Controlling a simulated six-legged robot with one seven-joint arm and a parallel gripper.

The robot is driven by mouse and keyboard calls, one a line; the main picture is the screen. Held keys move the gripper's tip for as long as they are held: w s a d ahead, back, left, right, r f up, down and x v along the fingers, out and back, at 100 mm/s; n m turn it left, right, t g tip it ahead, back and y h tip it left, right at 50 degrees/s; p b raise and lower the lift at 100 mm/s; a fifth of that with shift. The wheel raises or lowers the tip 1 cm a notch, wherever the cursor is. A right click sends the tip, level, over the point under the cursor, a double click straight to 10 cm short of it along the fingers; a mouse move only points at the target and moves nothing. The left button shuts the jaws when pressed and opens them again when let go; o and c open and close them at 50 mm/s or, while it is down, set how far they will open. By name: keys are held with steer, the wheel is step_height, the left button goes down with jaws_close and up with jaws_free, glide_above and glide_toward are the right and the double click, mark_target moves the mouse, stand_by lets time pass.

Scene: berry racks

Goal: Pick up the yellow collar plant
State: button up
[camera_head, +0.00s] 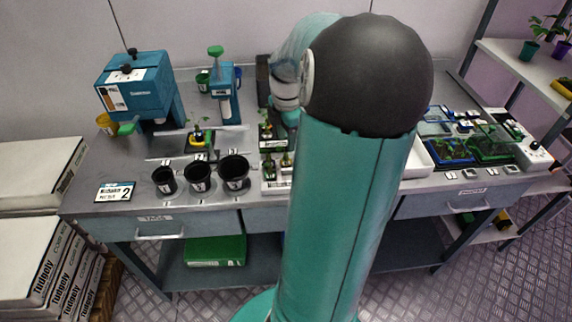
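A small green seedling with a yellow band around its base (197,137) stands upright on a small dark tray (200,152) at the left middle of the workbench. Other small seedlings in dark holders, one with some yellow at its base (266,131), stand near the bench's middle, close to my arm. My large teal arm with a dark joint cap rises across the centre and hides part of the bench. The arm's far links bend down behind it. My gripper is hidden behind the arm, so its fingers do not show.
Three black pots (197,180) stand in front of the yellow-banded seedling. A blue machine (136,92) and a teal press (225,98) stand behind it. Blue and green trays (452,150) fill the bench's right side.

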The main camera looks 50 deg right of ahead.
mark_target(285, 153)
steer(key=f, duration=0.5)
steer(key=shift+w, duration=0.2)
jaws_close()
